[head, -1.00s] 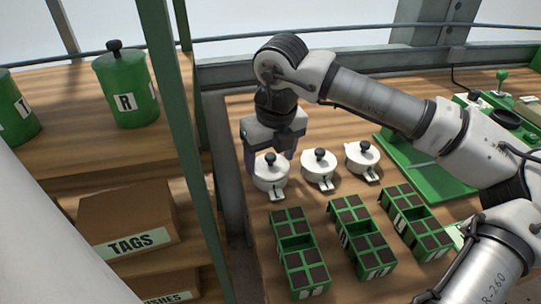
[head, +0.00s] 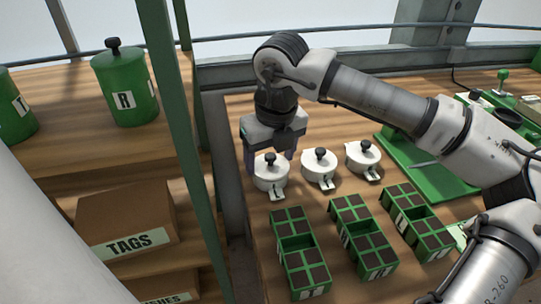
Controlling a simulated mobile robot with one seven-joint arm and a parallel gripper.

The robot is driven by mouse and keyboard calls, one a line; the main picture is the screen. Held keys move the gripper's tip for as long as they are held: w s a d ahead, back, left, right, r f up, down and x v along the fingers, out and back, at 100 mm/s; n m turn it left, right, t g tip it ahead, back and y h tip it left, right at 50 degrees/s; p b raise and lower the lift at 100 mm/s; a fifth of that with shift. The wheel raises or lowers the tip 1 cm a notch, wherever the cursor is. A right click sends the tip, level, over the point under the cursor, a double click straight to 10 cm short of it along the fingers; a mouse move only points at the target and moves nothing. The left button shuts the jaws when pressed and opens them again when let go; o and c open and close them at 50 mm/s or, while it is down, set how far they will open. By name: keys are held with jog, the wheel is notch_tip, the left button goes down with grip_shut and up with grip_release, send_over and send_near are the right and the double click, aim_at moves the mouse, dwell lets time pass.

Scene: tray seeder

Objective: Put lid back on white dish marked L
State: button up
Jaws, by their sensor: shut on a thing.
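The white dish marked L (head: 270,184) is the leftmost of three white dishes on the wooden bench, with its label tab at the front. Its white lid (head: 262,170) with a black knob sits at the top of the dish. Any small gap between lid and dish is too small to tell. My gripper (head: 270,161) points down over this dish, its fingers on either side of the lid, shut on the lid. The contact points are partly hidden.
Two other white lidded dishes (head: 319,168) (head: 362,157) stand close to the right. Several green seed trays (head: 300,257) with dark cells lie in front. A green post (head: 186,130) and shelf with a TAGS box (head: 120,215) are at left.

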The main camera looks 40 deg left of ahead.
dwell(0.3)
jog(key=o, duration=1)
jog(key=shift+o, duration=0.7)
jog(key=shift+r, duration=0.1)
jog(key=shift+r+p, duration=2)
jog(key=shift+r, duration=1.45)
grip_shut()
